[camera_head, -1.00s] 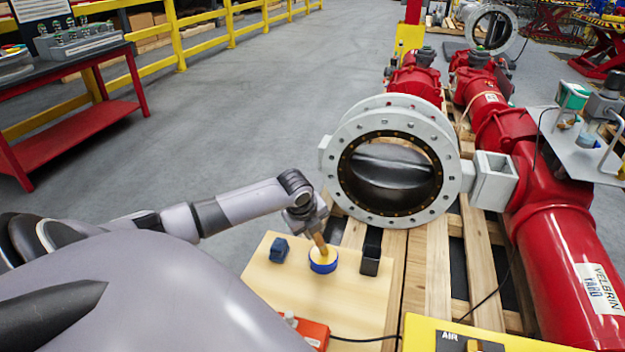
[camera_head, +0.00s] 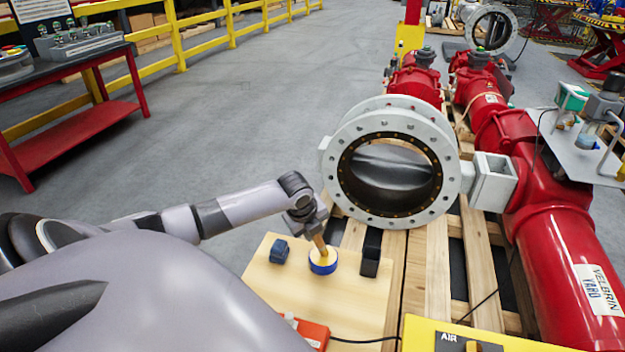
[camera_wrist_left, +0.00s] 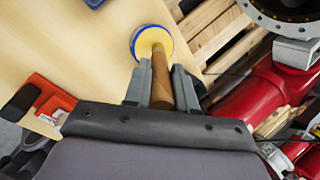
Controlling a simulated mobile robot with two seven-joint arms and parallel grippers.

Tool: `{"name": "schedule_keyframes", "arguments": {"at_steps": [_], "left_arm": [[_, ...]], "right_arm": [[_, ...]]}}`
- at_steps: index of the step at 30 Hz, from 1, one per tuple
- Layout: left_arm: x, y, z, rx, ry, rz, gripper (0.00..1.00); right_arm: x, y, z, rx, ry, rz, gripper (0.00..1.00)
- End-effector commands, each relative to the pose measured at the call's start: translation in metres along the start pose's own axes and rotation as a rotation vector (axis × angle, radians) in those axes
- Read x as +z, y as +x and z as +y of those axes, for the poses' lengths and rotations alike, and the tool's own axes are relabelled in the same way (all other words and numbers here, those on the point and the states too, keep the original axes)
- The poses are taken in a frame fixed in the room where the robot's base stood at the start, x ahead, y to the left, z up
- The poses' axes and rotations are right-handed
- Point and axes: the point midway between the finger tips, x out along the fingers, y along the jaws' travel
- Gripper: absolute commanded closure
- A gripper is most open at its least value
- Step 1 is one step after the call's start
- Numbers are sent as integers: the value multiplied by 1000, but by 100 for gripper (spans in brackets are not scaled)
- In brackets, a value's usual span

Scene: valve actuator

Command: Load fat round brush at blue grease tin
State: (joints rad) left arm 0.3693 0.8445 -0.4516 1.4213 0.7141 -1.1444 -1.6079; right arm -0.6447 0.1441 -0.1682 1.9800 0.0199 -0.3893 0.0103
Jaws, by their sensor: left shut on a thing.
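The blue grease tin (camera_head: 323,264) stands on the light wooden board, with yellow grease showing at its open top. It also shows in the left wrist view (camera_wrist_left: 137,43). My left gripper (camera_head: 314,228) is shut on the brown handle of the fat round brush (camera_head: 320,245). The brush handle (camera_wrist_left: 161,80) lies between the two grey fingers (camera_wrist_left: 161,88) in the left wrist view. The brush points down, slightly tilted, and its lower end is at the tin's opening. The bristles are hidden, so I cannot tell how deep they sit. My right gripper is not in view.
The board (camera_head: 350,300) also carries a small dark blue block (camera_head: 280,251), a black upright piece (camera_head: 371,252) and an orange-red tool (camera_head: 308,332). A large white-flanged valve (camera_head: 390,170) stands close behind, on pallets. Red pipes (camera_head: 560,250) lie to the right.

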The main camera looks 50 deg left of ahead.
Motion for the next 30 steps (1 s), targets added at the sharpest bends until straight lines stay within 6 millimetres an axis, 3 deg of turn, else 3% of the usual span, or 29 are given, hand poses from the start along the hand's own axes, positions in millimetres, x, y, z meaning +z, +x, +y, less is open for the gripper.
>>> {"name": "schedule_keyframes", "arguments": {"at_steps": [12,30], "left_arm": [[-2,2,2,5,1,3,100],[9,-42,-15,1,0,0,100]], "right_arm": [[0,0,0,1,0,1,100],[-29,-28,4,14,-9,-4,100]]}}
